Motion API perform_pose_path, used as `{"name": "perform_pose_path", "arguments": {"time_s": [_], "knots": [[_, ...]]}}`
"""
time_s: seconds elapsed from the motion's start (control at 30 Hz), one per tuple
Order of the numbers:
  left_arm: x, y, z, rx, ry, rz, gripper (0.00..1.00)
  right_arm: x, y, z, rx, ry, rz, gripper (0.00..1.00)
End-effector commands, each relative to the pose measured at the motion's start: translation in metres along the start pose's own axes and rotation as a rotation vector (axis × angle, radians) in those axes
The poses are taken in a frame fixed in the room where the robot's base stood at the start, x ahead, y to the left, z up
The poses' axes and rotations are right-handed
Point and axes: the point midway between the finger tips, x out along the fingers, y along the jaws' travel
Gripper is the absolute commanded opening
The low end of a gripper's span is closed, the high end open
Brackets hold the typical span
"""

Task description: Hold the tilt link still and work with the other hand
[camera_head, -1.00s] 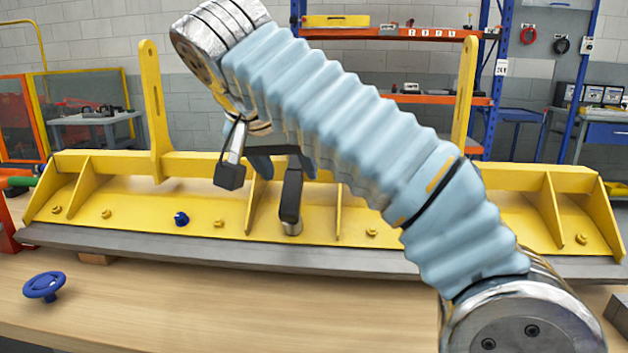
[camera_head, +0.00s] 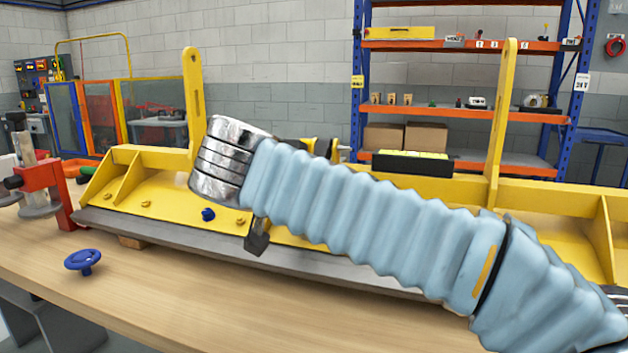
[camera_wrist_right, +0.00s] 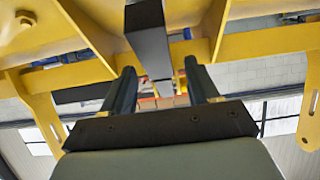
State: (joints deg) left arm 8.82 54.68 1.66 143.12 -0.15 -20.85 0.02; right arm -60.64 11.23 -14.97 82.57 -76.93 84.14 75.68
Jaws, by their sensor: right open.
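A long yellow frame (camera_head: 150,190) lies across the bench. Two upright slotted yellow links stand on it, one at the left (camera_head: 194,100) and one at the right (camera_head: 502,110); I cannot tell which is the tilt link. My right arm crosses in front of the frame. Its gripper is mostly hidden behind the arm in the head view, with one dark fingertip showing low. In the right wrist view my right gripper (camera_wrist_right: 159,70) is open, its two dark fingers apart. A dark bar (camera_wrist_right: 148,35) with a metallic end shows between them; contact is unclear. My left gripper is out of view.
A blue handwheel (camera_head: 83,261) rests on the front left of the wooden bench (camera_head: 190,300). A blue knob (camera_head: 208,214) sits on the frame. A red clamp-like device (camera_head: 48,190) stands at the left. A dark box (camera_head: 412,166) is behind the arm.

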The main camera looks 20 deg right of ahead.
Motion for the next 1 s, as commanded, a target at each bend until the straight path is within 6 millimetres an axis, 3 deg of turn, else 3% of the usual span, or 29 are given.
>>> {"name": "perform_pose_path", "arguments": {"time_s": [0.2, 0.57, 0.9, 1.0], "knots": [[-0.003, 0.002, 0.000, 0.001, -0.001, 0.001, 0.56, 0.026, 0.000, 0.000, 0.000, -0.001, 0.002, 0.60], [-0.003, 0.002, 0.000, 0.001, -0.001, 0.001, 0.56, 0.032, 0.000, 0.000, 0.000, 0.000, 0.000, 0.60], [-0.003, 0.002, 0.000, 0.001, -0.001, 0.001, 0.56, 0.032, 0.000, 0.000, 0.000, 0.000, 0.000, 0.09], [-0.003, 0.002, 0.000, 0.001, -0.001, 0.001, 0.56, 0.032, 0.000, 0.000, 0.000, 0.000, 0.000, 0.00]]}}
